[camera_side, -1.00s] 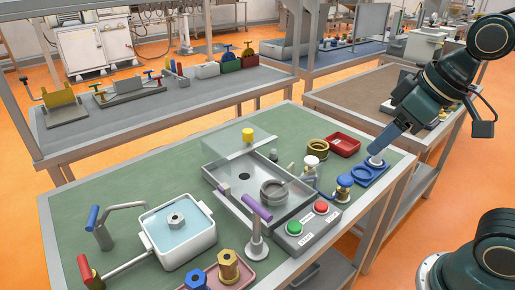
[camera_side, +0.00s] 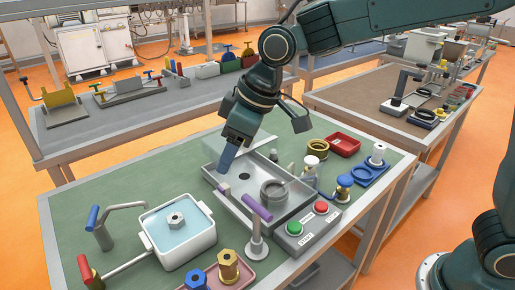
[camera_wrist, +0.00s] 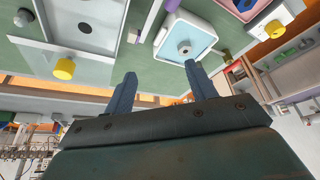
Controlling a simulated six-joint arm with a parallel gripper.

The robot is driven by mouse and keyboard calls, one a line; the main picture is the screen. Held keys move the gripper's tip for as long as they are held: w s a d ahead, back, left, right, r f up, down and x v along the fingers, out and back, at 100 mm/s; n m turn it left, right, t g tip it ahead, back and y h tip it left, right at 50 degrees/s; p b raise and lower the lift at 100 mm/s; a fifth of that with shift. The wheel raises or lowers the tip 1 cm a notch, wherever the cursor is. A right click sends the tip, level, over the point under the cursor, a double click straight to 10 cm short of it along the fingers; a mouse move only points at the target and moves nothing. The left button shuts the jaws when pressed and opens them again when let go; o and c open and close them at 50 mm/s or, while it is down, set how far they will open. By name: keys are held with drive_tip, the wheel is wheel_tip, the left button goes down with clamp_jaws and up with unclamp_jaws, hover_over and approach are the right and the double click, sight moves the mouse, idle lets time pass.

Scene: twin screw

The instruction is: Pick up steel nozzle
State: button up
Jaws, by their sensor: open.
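A grey hexagonal steel nozzle (camera_side: 176,219) sits in a white-rimmed pan (camera_side: 150,237) of pale blue liquid at the front left of the bench. The wrist view shows the nozzle (camera_wrist: 184,48) in the pan (camera_wrist: 163,36) beyond the fingertips. My gripper (camera_side: 227,160) hangs tilted above the far left part of the clear-lidded tray, behind and to the right of the pan. In the wrist view my gripper (camera_wrist: 160,69) has its two blue fingers spread wide with nothing between them. It is clear of the nozzle.
The clear-lidded tray (camera_wrist: 92,68) has a yellow knob (camera_wrist: 64,68). A purple-handled lever (camera_side: 257,208) and a button box (camera_side: 308,229) stand right of the pan. A blue-handled tap (camera_side: 95,220) stands left. A pink tray (camera_side: 245,275) holds blue and brass hex pieces.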

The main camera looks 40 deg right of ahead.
drive_tip(key=n, duration=0.2)
approach(175, 217)
drive_tip(key=shift+g, duration=0.3)
drive_tip(key=shift+x, duration=3.7)
drive_tip(key=shift+w+d, duration=0.15)
drive_tip(key=shift+y, duration=0.3)
drive_tip(key=shift+x, duration=2.55)
drive_tip(key=c, duration=1.2)
drive_tip(key=shift+r, duration=0.15)
wheel_tip(175, 217, up, 20)
drive_tip(key=shift+f, duration=0.1)
